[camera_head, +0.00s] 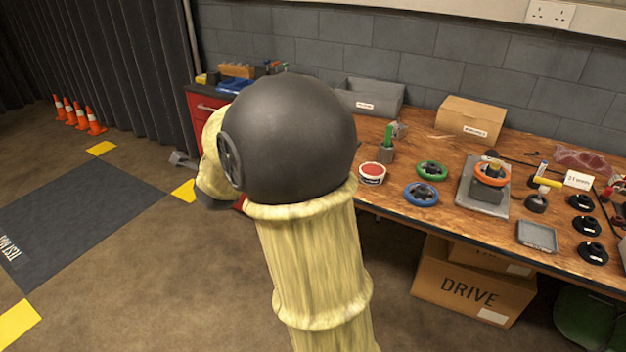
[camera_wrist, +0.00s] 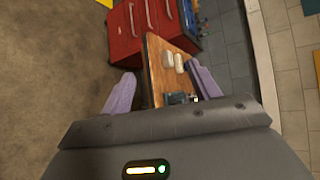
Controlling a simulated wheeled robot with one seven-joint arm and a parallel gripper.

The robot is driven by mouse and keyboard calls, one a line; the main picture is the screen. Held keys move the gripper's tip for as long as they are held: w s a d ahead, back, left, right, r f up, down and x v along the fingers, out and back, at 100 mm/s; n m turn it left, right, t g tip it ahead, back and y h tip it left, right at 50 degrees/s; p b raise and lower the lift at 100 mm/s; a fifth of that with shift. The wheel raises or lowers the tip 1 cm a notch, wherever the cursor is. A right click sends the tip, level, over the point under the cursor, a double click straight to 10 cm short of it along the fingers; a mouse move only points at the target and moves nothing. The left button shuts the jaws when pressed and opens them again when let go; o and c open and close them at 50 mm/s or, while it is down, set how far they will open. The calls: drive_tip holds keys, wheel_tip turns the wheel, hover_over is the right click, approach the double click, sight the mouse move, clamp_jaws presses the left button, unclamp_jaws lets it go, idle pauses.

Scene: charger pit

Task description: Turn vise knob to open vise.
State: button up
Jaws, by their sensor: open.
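My gripper (camera_wrist: 162,86) is open in the wrist view, with its two lavender fingers spread wide and nothing between the tips that they touch. The wooden bench end lies beyond and below the fingers. A small dark part (camera_wrist: 180,98) shows low between the fingers, near the right one; I cannot tell whether it belongs to the vise. No vise or vise knob can be clearly made out in either view. In the head view my arm's dark round joint and pale sleeve cover the left end of the bench, and the gripper is hidden or not clear there.
The workbench (camera_head: 400,213) carries green (camera_head: 432,170) and blue (camera_head: 421,194) rings, an orange-ringed fixture (camera_head: 491,176), a red-topped tin (camera_head: 372,173) and a grey tray (camera_head: 537,236). A red cabinet (camera_wrist: 127,30) stands beyond the bench end.

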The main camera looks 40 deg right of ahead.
drive_tip(key=s+d+f+m+g+h+b, duration=0.1)
drive_tip(key=d+f+m+g+h+b, duration=0.2)
drive_tip(key=m+b, duration=0.7)
drive_tip(key=s+d+f+m+g+h+b, duration=0.1)
drive_tip(key=d+f+m+g+h+b, duration=0.2)
drive_tip(key=d+f+m+h+b, duration=0.5)
wheel_tip(320, 180, down, 2)
drive_tip(key=d+m+b, duration=0.1)
drive_tip(key=d+m, duration=0.1)
drive_tip(key=m, duration=0.3)
drive_tip(key=shift+d+f+m+b, duration=0.2)
drive_tip(key=shift+f+m+b, duration=0.05)
drive_tip(key=shift+m+b, duration=0.15)
drive_tip(key=shift+d, duration=0.1)
drive_tip(key=b+x, duration=0.3)
drive_tip(key=x, duration=1.4)
drive_tip(key=shift+w+d, duration=0.1)
drive_tip(key=shift+w, duration=0.15)
drive_tip(key=shift+s, duration=0.1)
drive_tip(key=shift+c, duration=0.4)
drive_tip(key=c, duration=0.9)
